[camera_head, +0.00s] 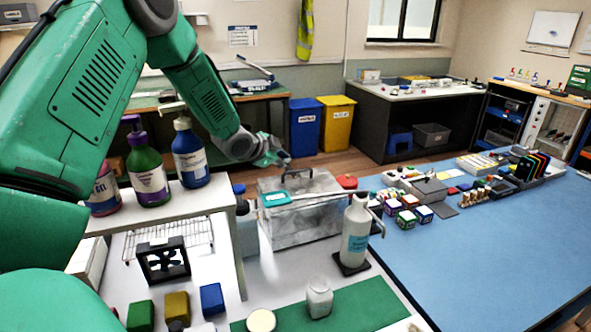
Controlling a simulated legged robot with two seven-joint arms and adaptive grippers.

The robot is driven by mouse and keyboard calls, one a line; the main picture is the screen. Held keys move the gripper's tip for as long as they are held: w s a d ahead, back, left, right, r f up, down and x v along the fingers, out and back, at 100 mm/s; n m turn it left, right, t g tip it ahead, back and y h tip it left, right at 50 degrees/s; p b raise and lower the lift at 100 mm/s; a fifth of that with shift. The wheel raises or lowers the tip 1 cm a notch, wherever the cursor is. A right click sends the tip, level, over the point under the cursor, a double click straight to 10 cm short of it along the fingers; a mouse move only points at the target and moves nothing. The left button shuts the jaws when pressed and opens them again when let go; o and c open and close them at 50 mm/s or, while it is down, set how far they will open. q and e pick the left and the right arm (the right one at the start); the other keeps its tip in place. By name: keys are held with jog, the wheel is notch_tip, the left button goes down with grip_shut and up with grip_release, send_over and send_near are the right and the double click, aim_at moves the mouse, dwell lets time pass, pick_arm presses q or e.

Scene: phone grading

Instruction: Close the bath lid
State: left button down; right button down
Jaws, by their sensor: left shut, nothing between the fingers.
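The bath is a clear grey box (290,228) on the white bench, left of the blue mat. A dark handle (297,174) shows at its upper back edge; I cannot tell how far the lid is open. A teal piece (276,199) with a pale bar lies across its upper front, and a red piece (347,182) is at its back right corner. My left arm comes in from the upper left, and my left gripper (283,158) is shut and empty, just above and behind the handle in the picture. Contact cannot be told. My right gripper is out of view.
A white spray bottle (356,232) stands right of the bath. A white shelf (165,207) with pump bottles (190,157) is at left, a wire rack (167,240) beneath it. A small jar (319,298) stands on the green mat (365,303). The blue mat (490,245) has open room.

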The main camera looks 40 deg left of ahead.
aim_at(303, 170)
pick_arm(q)
jog(key=x, duration=0.5)
jog(key=p+x, duration=0.1)
jog(key=x, duration=0.2)
jog(key=shift+w+d, duration=0.15)
jog(key=shift+d, duration=0.15)
jog(key=a+f, duration=0.1)
jog(key=w+a+f, duration=0.1)
jog(key=f, duration=0.1)
jog(key=shift+w+a+f+p, duration=0.1)
jog(key=shift+a+p, duration=0.2)
jog(key=shift+a, duration=0.1)
jog(key=shift+w+d, duration=0.15)
jog(key=shift+d, duration=0.15)
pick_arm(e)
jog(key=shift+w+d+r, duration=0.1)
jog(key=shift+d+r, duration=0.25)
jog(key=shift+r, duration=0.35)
